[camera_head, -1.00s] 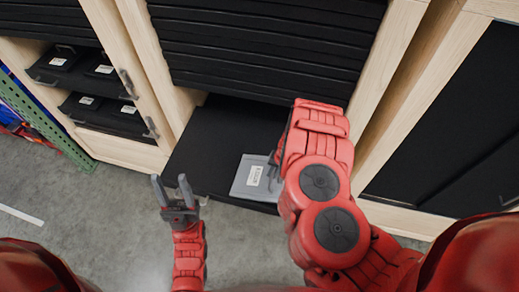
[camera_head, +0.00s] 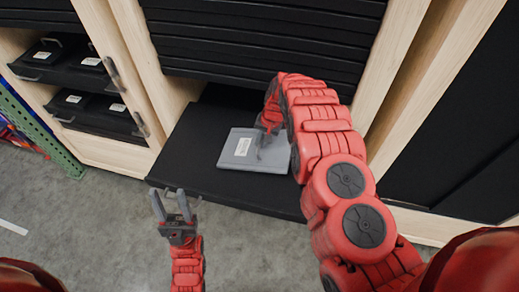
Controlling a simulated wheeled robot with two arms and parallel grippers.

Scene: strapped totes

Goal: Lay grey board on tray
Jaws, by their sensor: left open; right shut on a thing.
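The grey board (camera_head: 230,154), a flat grey piece with a white label, is over the black pull-out tray (camera_head: 190,165) near its front middle. I cannot tell whether it rests fully on the tray. My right gripper (camera_head: 265,145) is shut on the board at its right part; the red arm hides some of the fingers and the tray's right side. My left gripper (camera_head: 170,206) is open and empty, fingers pointing up, in front of the tray's front left corner.
A stack of closed black shelves (camera_head: 265,45) stands above the tray. Wooden posts (camera_head: 155,60) flank it. At left, shelves hold several black labelled boxes (camera_head: 85,58). A green perforated post (camera_head: 45,140) stands far left. Grey floor (camera_head: 80,225) is clear in front.

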